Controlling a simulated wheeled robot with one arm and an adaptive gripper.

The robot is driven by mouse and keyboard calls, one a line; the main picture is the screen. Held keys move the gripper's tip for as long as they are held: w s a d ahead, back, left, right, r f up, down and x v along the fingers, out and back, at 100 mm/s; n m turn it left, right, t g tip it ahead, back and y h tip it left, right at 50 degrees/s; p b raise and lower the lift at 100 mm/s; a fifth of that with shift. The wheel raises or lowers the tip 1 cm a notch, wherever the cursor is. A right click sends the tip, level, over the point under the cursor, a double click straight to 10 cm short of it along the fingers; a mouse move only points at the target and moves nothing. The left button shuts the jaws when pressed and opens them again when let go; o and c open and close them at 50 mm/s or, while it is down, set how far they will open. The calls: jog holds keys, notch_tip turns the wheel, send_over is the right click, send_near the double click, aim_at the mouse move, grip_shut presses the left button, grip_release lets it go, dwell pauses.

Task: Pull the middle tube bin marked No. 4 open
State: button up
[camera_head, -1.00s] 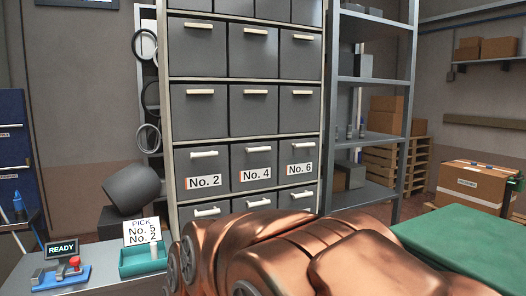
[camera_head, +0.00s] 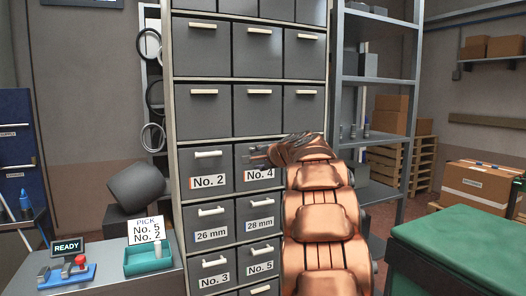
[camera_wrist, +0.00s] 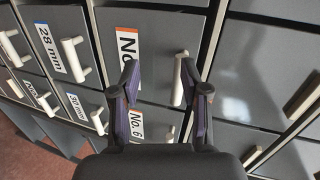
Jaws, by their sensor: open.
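The grey bin marked No. 4 (camera_head: 262,185) is in the middle column of the cabinet and looks shut. In the wrist view the picture is turned sideways, and the No. 4 label (camera_wrist: 126,42) is partly covered by a finger. The bin's pale handle (camera_wrist: 178,80) shows just inside the right finger of my open gripper (camera_wrist: 158,80). I cannot tell whether the finger touches it. Nothing is held.
Bin No. 2 (camera_head: 209,172) is left of No. 4, and the 28 mm bin (camera_head: 260,222) is below. Bin No. 6 (camera_wrist: 138,122) is beside it in the wrist view. A green-topped bench (camera_head: 460,240) stands at right. A counter with a pick card (camera_head: 146,229) stands at left.

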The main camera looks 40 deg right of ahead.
jog(key=s+d+r+m+h, duration=0.1)
jog(key=d+r, duration=0.1)
jog(key=d, duration=0.3)
jog(key=p, duration=0.4)
send_over(256, 164)
jog(key=s, duration=0.4)
jog(key=shift+w+d+f+t, duration=0.15)
jog(key=shift+w+f+t, duration=0.1)
jog(key=shift+f+t, duration=0.25)
jog(key=shift+f, duration=0.1)
grip_shut()
